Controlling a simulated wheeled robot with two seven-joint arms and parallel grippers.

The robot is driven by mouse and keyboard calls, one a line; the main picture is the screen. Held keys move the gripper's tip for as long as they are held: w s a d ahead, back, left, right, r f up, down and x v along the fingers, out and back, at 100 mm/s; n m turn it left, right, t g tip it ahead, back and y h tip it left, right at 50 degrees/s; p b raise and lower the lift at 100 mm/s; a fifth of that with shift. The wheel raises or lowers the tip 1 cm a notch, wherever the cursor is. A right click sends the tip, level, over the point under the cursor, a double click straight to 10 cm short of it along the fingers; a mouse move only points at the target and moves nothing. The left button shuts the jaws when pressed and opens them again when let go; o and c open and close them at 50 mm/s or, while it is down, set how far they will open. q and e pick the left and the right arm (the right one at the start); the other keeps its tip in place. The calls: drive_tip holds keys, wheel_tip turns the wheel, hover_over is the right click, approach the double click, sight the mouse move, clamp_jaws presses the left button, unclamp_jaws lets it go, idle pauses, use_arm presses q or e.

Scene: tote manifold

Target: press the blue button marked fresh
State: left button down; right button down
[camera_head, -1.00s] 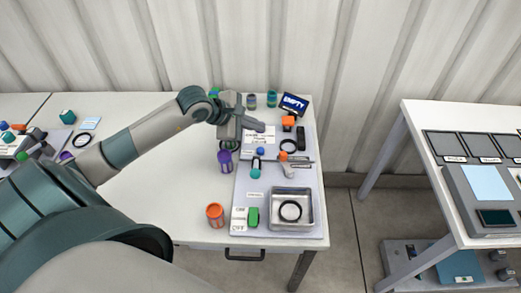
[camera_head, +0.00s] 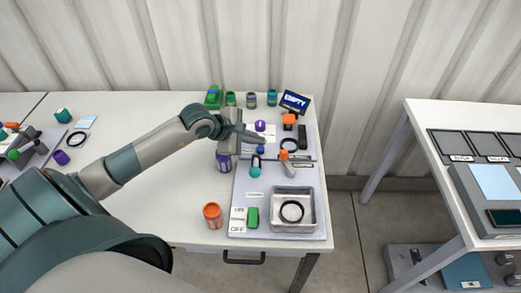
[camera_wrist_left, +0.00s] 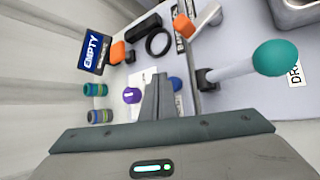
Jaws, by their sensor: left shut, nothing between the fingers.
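A small blue button (camera_head: 261,150) sits on the panel of the white table, beside a white label sheet. In the left wrist view the blue button (camera_wrist_left: 177,84) shows just right of my fingers, partly hidden by them; its marking cannot be read. A purple button (camera_head: 260,126) stands farther back on the same panel, and in the left wrist view it (camera_wrist_left: 132,96) is left of the fingers. My left gripper (camera_head: 262,139) is shut and empty, its tips over the panel between the two buttons, nearest the blue one. Contact cannot be told. My right gripper is out of view.
A teal-knobbed lever (camera_head: 255,172) and an orange-ended lever (camera_head: 284,156) stand close in front. A screen reading EMPTY (camera_head: 294,102) and a black ring (camera_head: 289,145) are nearby. A purple canister (camera_head: 223,162) is left; a metal tray (camera_head: 277,210) lies in front.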

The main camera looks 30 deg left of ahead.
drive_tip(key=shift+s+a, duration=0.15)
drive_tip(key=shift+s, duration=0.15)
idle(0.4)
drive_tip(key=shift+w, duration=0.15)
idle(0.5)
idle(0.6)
